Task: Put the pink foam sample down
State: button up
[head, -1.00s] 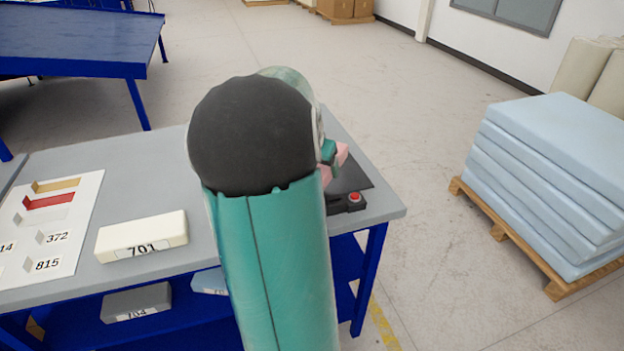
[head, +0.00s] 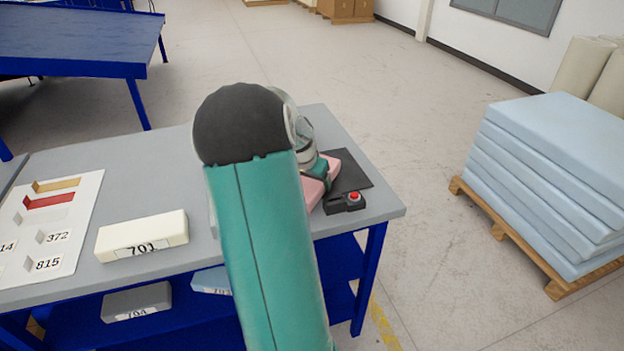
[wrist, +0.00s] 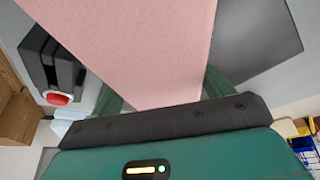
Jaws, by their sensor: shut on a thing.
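The pink foam sample (head: 312,191) is in my gripper (head: 322,178), low over the right end of the grey table, partly hidden by my arm in the head view. In the wrist view the foam (wrist: 135,45) runs as a long block between the two green fingers of my gripper (wrist: 160,90), which are shut on its sides. A dark flat plate (head: 351,178) lies beside the foam, and it also shows in the wrist view (wrist: 262,40). I cannot tell whether the foam touches the table or the plate.
A black box with a red button (head: 345,203) sits near the table's (head: 385,205) right edge, close to the foam. A cream block marked 701 (head: 142,236) and a white board with numbered slots (head: 62,228) are to the left. Blue foam slabs (head: 550,165) stand on a pallet at right.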

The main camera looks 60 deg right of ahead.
jog(key=o, duration=0.9)
jog(key=shift+f, duration=0.1)
